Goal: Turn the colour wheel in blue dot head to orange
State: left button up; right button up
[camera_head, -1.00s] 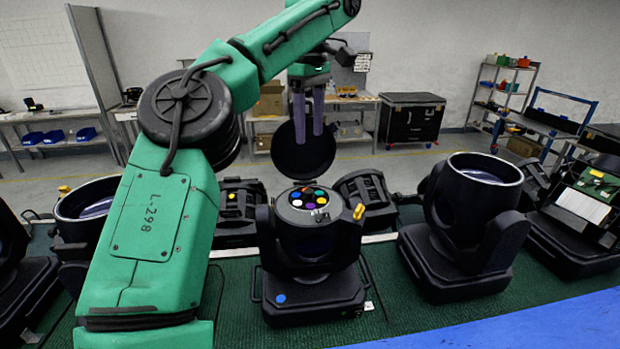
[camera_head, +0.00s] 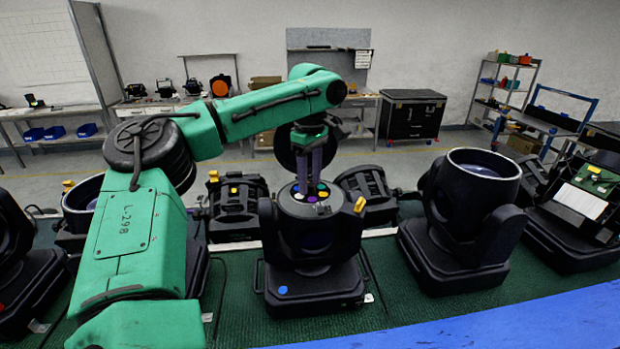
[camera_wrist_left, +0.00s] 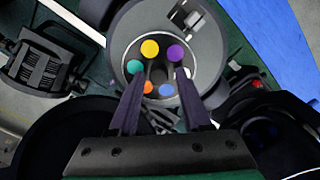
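The blue dot head is the black moving head (camera_head: 312,240) in the middle, with a blue dot (camera_head: 283,289) on its base. Its top is open on a colour wheel (camera_head: 312,197). In the left wrist view the wheel carries yellow (camera_wrist_left: 150,49), purple (camera_wrist_left: 175,53), teal (camera_wrist_left: 134,67), orange (camera_wrist_left: 147,87) and blue (camera_wrist_left: 166,90) discs around a dark hub. The orange disc lies by the left finger, low in that view. My left gripper (camera_head: 310,186) points down at the wheel, fingers apart; contact cannot be told. It also shows in the wrist view (camera_wrist_left: 160,76). My right gripper is out of view.
A small metal bracket (camera_wrist_left: 188,16) sits on the head's top beside the wheel. Other heads stand close by, one large and open (camera_head: 470,215) at right.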

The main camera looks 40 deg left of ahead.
pick_arm(q)
grip_shut()
